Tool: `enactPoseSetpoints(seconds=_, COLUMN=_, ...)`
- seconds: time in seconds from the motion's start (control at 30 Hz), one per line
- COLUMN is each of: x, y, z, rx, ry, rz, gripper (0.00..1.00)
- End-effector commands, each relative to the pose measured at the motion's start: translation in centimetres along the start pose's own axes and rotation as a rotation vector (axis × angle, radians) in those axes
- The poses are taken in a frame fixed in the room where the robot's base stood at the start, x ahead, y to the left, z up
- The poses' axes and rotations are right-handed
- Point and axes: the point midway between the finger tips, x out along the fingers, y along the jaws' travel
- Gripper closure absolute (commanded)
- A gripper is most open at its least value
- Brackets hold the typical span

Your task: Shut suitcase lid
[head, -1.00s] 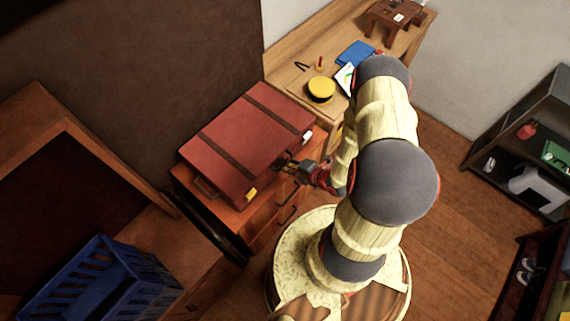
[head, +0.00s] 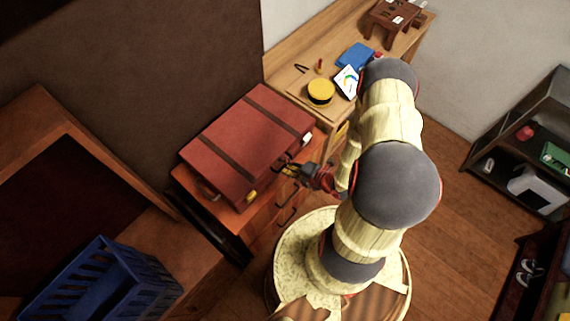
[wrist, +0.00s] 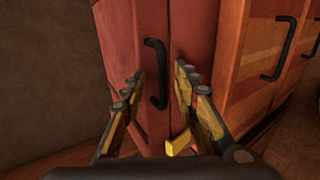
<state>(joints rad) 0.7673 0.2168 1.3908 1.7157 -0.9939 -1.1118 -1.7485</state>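The red suitcase (head: 215,145) with dark straps lies flat on a wooden drawer cabinet in the head view. Its lid lies down over the base and looks shut or nearly so; I cannot tell whether a small gap remains. In the wrist view the suitcase's side (wrist: 135,30) shows with a seam, a dark handle (wrist: 157,72) and a yellow latch (wrist: 180,143). My gripper (head: 286,169) is beside the suitcase's front side. Its fingers also show in the wrist view (wrist: 160,76), spread apart with nothing clearly held, facing the handle.
The drawer cabinet (head: 262,220) has dark handles on its front. A wooden desk (head: 290,66) with a yellow round item (head: 320,91) and a blue book (head: 355,56) stands behind. A blue basket (head: 100,285) is at lower left. Open floor lies right of my arm.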

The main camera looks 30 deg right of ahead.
Motion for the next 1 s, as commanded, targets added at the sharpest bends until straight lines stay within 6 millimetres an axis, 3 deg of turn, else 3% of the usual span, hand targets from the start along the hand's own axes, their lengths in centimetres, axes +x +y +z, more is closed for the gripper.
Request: enactPoseSetpoints(seconds=1.0, x=-6.5, y=0.1, z=0.0, rx=0.001, ry=-0.001, rz=-0.001, gripper=0.70)
